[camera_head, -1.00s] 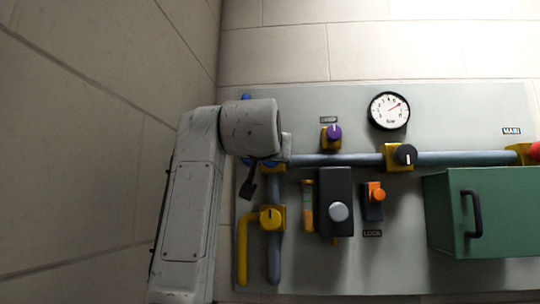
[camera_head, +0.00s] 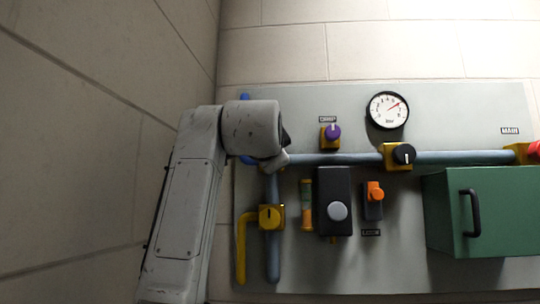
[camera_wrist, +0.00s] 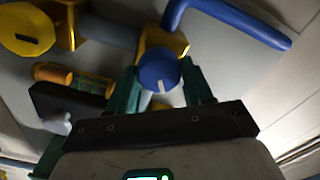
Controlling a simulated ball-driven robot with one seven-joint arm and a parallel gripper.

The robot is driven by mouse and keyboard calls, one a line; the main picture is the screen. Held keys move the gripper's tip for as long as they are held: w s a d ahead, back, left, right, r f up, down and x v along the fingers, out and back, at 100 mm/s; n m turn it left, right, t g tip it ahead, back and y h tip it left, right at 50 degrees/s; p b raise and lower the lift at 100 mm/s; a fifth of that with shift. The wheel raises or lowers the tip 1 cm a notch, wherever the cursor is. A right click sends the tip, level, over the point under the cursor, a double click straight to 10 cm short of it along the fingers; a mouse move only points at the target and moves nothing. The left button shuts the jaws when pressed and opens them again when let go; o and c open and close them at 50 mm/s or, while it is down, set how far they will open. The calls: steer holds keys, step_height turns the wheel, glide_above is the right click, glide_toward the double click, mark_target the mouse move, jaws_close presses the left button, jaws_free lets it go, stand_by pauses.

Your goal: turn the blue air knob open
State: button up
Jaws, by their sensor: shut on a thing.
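The blue air knob (camera_wrist: 158,66) sits on a yellow valve body (camera_wrist: 163,40) in the wrist view, with a white mark on its face pointing down toward my gripper. My gripper (camera_wrist: 162,86) has its green fingers on either side of the knob and is shut on it. In the head view my arm covers the knob and the gripper's fingers. Only parts of a blue pipe (camera_head: 249,160) show beside the arm there; this pipe also shows in the wrist view (camera_wrist: 235,20).
The grey panel carries a yellow valve (camera_head: 270,217), a sight glass (camera_head: 306,205), a black box with a grey knob (camera_head: 337,211), an orange knob (camera_head: 376,191), a purple knob (camera_head: 333,132), a black knob (camera_head: 404,154) and a gauge (camera_head: 388,110). A green box (camera_head: 482,212) juts out at the right.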

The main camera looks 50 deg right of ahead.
steer(key=m, duration=0.6)
steer(key=shift+f, duration=0.15)
stand_by(0.6)
steer(key=o, duration=1)
steer(key=shift+s+a, duration=0.1)
steer(key=shift+s, duration=0.05)
steer(key=b+v, duration=0.4)
steer(key=v, duration=0.6)
steer(key=shift+s+a, duration=0.2)
